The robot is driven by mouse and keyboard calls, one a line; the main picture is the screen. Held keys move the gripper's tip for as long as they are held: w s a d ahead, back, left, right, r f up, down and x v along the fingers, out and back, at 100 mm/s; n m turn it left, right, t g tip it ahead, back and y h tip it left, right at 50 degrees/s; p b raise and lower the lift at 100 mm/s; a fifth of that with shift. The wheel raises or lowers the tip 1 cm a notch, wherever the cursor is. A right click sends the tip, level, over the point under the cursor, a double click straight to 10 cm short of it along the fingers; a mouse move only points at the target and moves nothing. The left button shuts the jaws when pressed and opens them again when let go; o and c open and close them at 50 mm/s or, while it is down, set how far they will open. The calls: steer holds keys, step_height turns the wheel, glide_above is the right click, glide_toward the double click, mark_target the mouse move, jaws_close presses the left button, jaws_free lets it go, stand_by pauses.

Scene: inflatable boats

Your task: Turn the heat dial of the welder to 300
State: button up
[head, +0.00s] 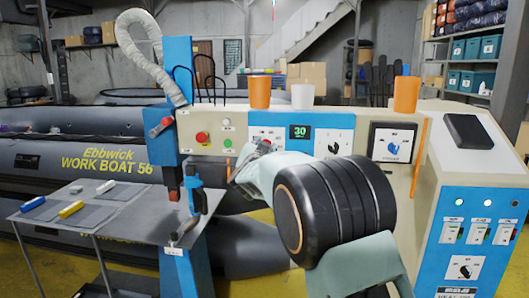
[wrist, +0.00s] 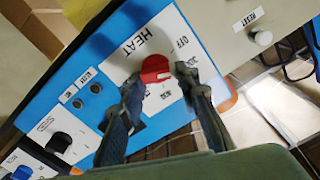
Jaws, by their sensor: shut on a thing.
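The heat dial (wrist: 155,70) is a red knob on a white plate marked HEAT on the welder's blue-edged panel (wrist: 105,35). In the wrist view its labels are upside down; OFF is legible, the smaller scale marks are not. My gripper (wrist: 160,76) is shut on the dial, one dark finger at each side. I cannot tell exactly which mark the dial points to. In the head view my gripper (head: 260,148) is at the welder's panel, partly hidden by my arm. A green display (head: 300,132) reads 30.
Other dials on the welder are a black one (head: 334,148) and a blue one (head: 393,147). Orange and white cups (head: 260,92) stand on top. A red button (head: 202,137) is at left. A grey table (head: 110,210) with small tools and an inflatable boat (head: 100,165) are left.

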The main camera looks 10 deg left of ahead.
steer(key=shift+m+b, duration=0.35)
steer(key=shift+m, duration=0.25)
steer(key=o, duration=1.2)
steer(key=shift+c, duration=0.2)
steer(key=s, duration=1.2)
steer(key=shift+a, duration=0.15)
